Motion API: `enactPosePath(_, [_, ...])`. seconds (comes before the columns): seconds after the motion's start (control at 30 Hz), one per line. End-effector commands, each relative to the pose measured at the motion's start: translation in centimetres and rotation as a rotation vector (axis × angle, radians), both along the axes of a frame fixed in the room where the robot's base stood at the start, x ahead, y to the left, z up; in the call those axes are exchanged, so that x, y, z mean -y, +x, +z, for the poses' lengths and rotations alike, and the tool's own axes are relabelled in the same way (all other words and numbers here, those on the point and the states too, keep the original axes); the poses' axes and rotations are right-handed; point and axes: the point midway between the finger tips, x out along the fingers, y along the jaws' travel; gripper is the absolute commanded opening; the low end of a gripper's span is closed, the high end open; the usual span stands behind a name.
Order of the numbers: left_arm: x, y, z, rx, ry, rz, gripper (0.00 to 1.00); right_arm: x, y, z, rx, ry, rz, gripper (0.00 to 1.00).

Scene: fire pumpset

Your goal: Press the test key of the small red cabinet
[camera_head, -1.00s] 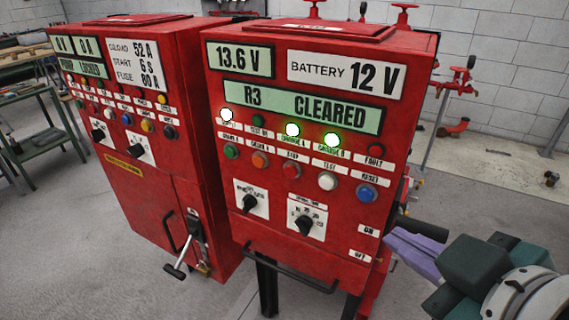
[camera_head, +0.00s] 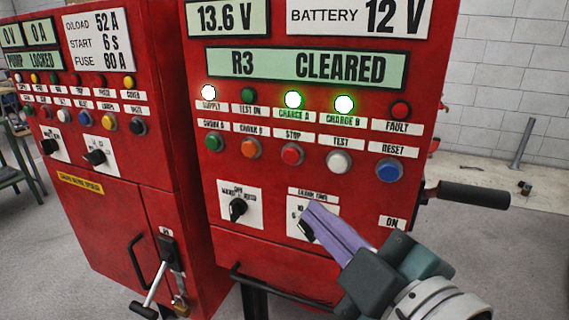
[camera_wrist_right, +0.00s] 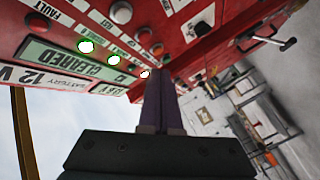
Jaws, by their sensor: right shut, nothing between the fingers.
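The smaller red cabinet on the right (camera_head: 330,72) faces me, with its display reading R3 CLEARED. Its test key, a round white button (camera_head: 339,162), sits under the TEST label, between the red stop button (camera_head: 292,154) and the blue reset button (camera_head: 389,171). The white button also shows in the right wrist view (camera_wrist_right: 121,12). My right gripper (camera_head: 312,212) is shut and empty. In the head view its purple fingers point up-left, below the button row, and overlap the lower right dial plate. I cannot tell whether they touch the panel. My left gripper is not in view.
A bigger red cabinet (camera_head: 110,150) with a padlocked lever stands at the left. Lamps labelled supply (camera_head: 208,92), charge A (camera_head: 293,100) and charge B (camera_head: 344,104) glow. A dark handle (camera_head: 473,195) sticks out at the cabinet's right. Open floor lies at the right.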

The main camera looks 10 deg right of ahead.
Motion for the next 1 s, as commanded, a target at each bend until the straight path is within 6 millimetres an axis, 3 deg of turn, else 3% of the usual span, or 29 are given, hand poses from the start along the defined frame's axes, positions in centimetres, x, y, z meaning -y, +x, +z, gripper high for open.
enactPosePath(0.17, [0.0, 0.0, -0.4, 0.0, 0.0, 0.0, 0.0, 0.6, 0.8, -0.1, 0.001, -0.002, 0.001, 0.0])
enactPosePath(0.7, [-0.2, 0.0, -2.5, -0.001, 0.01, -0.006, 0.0, 4.4, 6.5, -0.2, 0.0, -0.003, 0.001, 0.0])
enactPosePath(1.0, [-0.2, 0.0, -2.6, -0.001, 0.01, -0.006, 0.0, 5.0, 7.3, 0.0, -0.002, 0.001, 0.0, 0.0])
